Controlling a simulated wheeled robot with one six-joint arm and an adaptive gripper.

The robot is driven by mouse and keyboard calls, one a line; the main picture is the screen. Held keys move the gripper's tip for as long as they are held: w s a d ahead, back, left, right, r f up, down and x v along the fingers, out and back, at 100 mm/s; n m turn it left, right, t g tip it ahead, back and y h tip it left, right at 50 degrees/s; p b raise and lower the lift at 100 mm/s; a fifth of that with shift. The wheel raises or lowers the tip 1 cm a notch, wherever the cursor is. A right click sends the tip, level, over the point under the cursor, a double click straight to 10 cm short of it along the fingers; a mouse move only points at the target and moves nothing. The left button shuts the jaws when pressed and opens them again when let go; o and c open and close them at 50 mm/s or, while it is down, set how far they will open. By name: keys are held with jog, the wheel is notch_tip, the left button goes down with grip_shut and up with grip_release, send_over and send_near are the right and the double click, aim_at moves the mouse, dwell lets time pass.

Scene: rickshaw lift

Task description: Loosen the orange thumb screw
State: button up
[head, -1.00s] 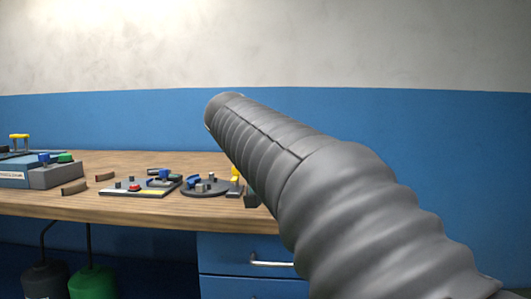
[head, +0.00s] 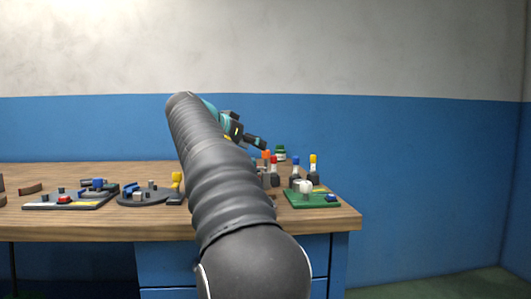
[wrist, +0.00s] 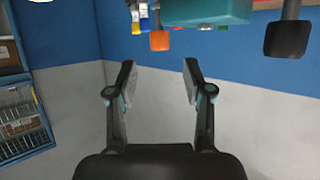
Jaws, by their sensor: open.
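A small orange piece (head: 266,155), which looks like the orange thumb screw, stands on the right part of the bench in the head view, just beyond and right of my arm. Its lower part is hard to make out. The wrist view is upside down and shows an orange cap (wrist: 159,40) at the top, just beyond the gap between my fingers. My gripper (wrist: 158,76) is open with nothing between its fingers. In the head view my gripper (head: 258,141) is above the bench, close to the orange piece and apart from it.
Red, blue and yellow topped pieces (head: 313,163) stand around a green board (head: 318,199) on the bench (head: 80,228). A teal block (wrist: 205,12) and a black square piece (wrist: 287,40) show in the wrist view. Boards with small parts (head: 70,199) lie further left.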

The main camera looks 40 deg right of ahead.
aim_at(266, 151)
jog(key=x, duration=0.7)
grip_shut()
